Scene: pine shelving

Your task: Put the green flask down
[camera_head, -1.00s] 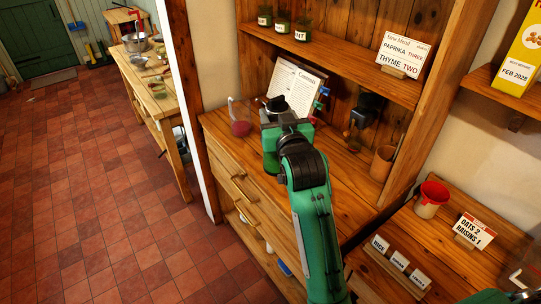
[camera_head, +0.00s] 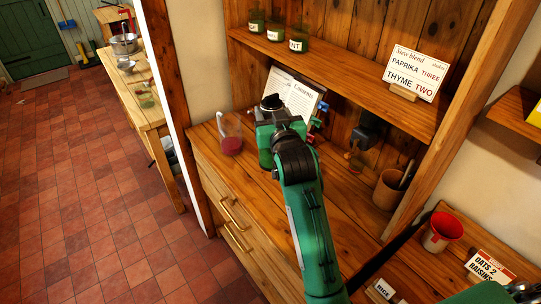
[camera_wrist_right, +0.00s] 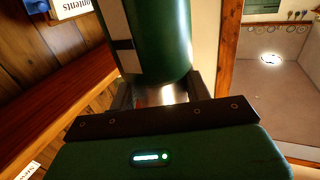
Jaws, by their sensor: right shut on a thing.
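The green flask (camera_head: 265,158) with a black top is upright in my right gripper (camera_head: 270,127), above the wooden counter of the pine dresser (camera_head: 335,205). In the right wrist view its green body (camera_wrist_right: 160,40) with a pale label stands between the fingers of the right gripper (camera_wrist_right: 160,92), which is shut on it. The gripper and arm hide part of the flask in the head view. I cannot tell whether its base touches the counter. My left gripper is not in view.
A glass jug with red contents (camera_head: 231,140) stands just left of the flask. Right are a dark grinder (camera_head: 364,135) and a wooden pot (camera_head: 388,188). Several jars and a card (camera_head: 415,72) sit on the shelf above.

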